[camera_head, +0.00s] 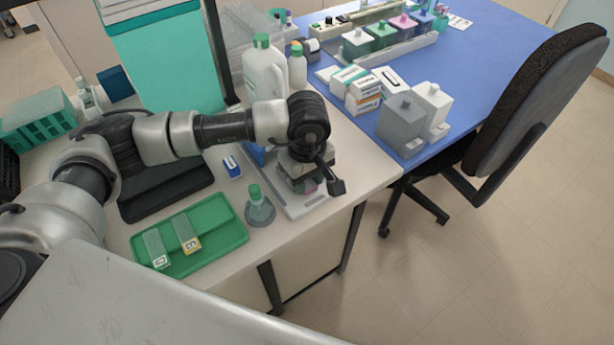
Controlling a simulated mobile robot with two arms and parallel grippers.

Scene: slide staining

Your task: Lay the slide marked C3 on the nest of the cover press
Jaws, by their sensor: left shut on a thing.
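My left gripper (310,181) comes in from the left and points down over the white base of the cover press (305,205), near the table's front edge. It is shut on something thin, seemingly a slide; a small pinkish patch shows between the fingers. The mark on it is not readable, and the gripper hides most of it and the nest. I cannot tell whether the held thing touches the nest. A green tray (222,239) at the front holds two slides, one with a white label (156,250) and one with a yellow label (187,232). My right gripper is not in view.
A flask with a green cap (260,208) stands between tray and press. A small blue and white box (232,167) lies behind it. White bottles (264,75) stand behind my arm. Grey and white containers (402,124) and cartons stand on the blue table, right.

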